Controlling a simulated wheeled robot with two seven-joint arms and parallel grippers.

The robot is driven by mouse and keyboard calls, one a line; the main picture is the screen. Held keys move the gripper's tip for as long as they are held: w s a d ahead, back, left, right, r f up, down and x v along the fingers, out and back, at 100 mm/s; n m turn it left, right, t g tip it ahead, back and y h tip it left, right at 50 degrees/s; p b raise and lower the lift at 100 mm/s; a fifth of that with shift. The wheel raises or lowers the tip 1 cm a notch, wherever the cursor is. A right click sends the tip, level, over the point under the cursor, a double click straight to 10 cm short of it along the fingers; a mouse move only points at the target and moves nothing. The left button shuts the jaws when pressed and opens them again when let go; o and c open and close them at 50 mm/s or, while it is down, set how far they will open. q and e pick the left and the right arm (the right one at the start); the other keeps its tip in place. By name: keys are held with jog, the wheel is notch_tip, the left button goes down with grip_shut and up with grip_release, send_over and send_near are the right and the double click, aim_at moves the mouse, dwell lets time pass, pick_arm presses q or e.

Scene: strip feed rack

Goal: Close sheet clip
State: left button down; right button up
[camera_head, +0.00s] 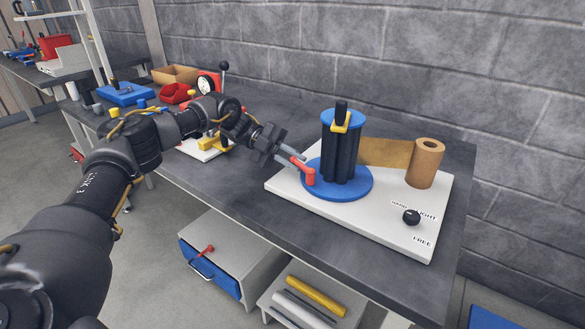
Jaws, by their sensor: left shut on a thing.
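My left gripper (293,160) reaches in from the left and is shut on a red bent lever (310,176). The lever stands at the left edge of a blue round base (352,187). A black ribbed drum (341,158) stands upright on that base, with a blue top disc. A yellow piece (341,127) with a black upright knob sits on the top disc. No part is labelled as the sheet clip, and I cannot tell how far the lever is turned. My right gripper is not in view.
A brown roll (425,163) stands right of the drum, with a brown sheet (385,153) running between them. A black knob (411,216) sits on the white board (370,225). Red and tan bins and a dial gauge (208,84) stand at the back left. The bench's front strip is clear.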

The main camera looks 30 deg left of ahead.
pick_arm(q)
jog(key=shift+w+d+m+g+b, duration=0.1)
jog(key=shift+w+m+g+b, duration=0.2)
jog(key=shift+g, duration=0.25)
jog(key=shift+w+m+g+b, duration=0.1)
jog(key=shift+m+g+b, duration=0.1)
jog(key=shift+m+g, duration=0.3)
jog(key=shift+m+g+y, duration=0.4)
jog(key=shift+g, duration=0.15)
jog(key=shift+w+d+m+g+y+b, duration=0.15)
jog(key=shift+w+m+g+y+b, duration=0.05)
jog(key=shift+m+g, duration=0.4)
jog(key=shift+w+d+m+g+y+b, duration=0.2)
jog(key=shift+m+g, duration=0.2)
jog(key=shift+g, duration=0.3)
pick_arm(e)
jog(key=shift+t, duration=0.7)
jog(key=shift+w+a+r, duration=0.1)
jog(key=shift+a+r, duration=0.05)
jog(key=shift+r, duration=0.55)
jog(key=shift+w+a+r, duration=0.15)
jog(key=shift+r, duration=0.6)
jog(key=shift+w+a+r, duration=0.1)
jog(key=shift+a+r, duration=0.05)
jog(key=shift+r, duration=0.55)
